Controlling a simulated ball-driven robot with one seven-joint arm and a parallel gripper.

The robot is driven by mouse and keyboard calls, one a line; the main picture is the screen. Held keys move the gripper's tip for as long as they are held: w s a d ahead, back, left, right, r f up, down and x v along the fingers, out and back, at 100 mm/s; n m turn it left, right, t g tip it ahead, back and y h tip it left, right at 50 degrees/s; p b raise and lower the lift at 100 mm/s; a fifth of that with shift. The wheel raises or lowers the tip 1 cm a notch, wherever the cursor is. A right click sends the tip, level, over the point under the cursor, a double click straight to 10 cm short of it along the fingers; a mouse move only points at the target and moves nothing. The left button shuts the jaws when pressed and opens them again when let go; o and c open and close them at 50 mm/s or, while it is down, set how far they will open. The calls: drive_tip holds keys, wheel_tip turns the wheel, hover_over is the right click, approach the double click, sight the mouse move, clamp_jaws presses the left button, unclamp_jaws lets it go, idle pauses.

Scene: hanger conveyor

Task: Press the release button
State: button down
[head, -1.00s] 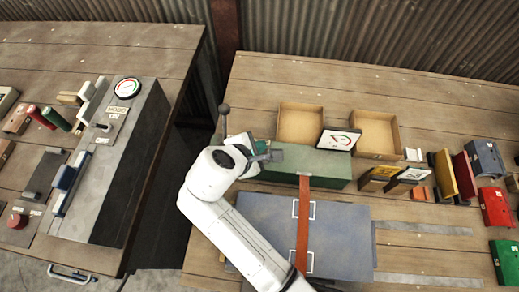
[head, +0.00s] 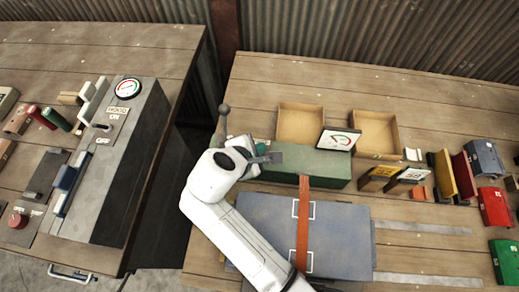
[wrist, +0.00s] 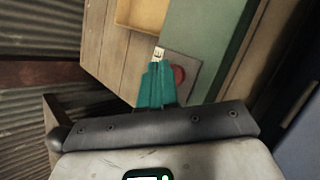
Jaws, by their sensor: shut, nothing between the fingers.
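A red round button (wrist: 179,75) sits on a dark plate beside the green box in the wrist view, with a small pale label (wrist: 159,53) near it. The teal fingers of my gripper (wrist: 158,68) are together and empty. In the wrist view they overlap the button's left side; I cannot tell whether they touch it. In the head view my gripper (head: 263,148) is at the left end of the green box (head: 318,165), and this button is hidden there. Another red button (head: 17,220) is on a grey plate at the far left.
A grey control box (head: 125,150) with a gauge and switch stands on the left table. Two open trays (head: 301,124) are behind the green box. A blue-grey panel (head: 345,240) with a red strap lies in front. Coloured boxes stand at the right.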

drive_tip(key=shift+f, duration=0.5)
idle(0.5)
drive_tip(key=shift+r, duration=0.15)
drive_tip(key=shift+r+p, duration=0.75)
drive_tip(key=shift+p, duration=0.3)
wheel_tip(320, 180, up, 5)
drive_tip(key=p, duration=0.5)
drive_tip(key=shift+r, duration=0.1)
drive_tip(key=shift+s, duration=0.1)
idle(0.7)
